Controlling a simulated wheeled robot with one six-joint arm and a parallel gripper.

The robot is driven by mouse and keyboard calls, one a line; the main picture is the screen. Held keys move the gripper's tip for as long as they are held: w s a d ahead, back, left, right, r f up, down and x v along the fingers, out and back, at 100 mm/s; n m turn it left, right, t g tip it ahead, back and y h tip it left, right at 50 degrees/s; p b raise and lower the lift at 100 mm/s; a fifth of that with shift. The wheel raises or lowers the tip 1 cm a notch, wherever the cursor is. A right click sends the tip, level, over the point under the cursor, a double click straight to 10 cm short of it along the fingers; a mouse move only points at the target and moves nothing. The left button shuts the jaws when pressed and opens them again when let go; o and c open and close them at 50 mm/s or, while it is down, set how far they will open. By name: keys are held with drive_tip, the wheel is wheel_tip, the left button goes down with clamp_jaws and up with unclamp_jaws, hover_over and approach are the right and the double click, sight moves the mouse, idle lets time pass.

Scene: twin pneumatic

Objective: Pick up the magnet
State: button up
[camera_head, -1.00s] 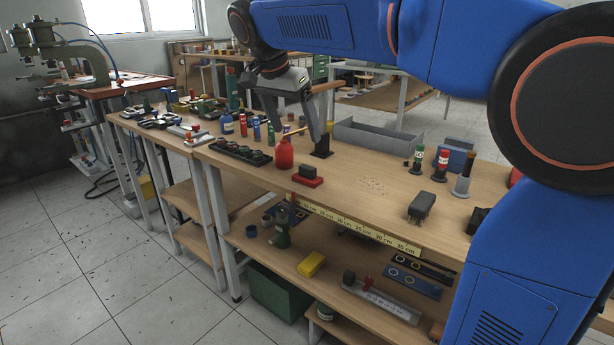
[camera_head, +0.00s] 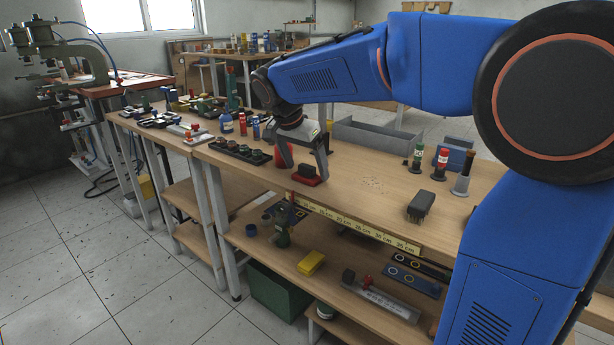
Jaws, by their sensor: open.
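A small red block with a black top (camera_head: 307,181), which looks like the magnet, stands on the wooden workbench top near its front edge. My gripper (camera_head: 306,170) points down over it with its fingers spread. One finger is on the left side of the block and the other on its right. Whether the fingers touch it cannot be told from this view. A red bottle (camera_head: 285,151) stands close behind the left finger and is partly hidden by it.
A black holder with several round parts (camera_head: 240,152) lies left of the block. A grey open tray (camera_head: 378,138) is behind to the right. A dark brush-like block (camera_head: 420,206) and upright bottles (camera_head: 441,163) stand at right.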

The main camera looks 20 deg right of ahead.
sight(306, 166)
drive_tip(key=shift+x, duration=0.9)
drive_tip(key=c, duration=1.3)
drive_tip(key=shift+o, duration=0.2)
drive_tip(key=shift+r, duration=0.1)
wheel_tip(306, 166, up, 18)
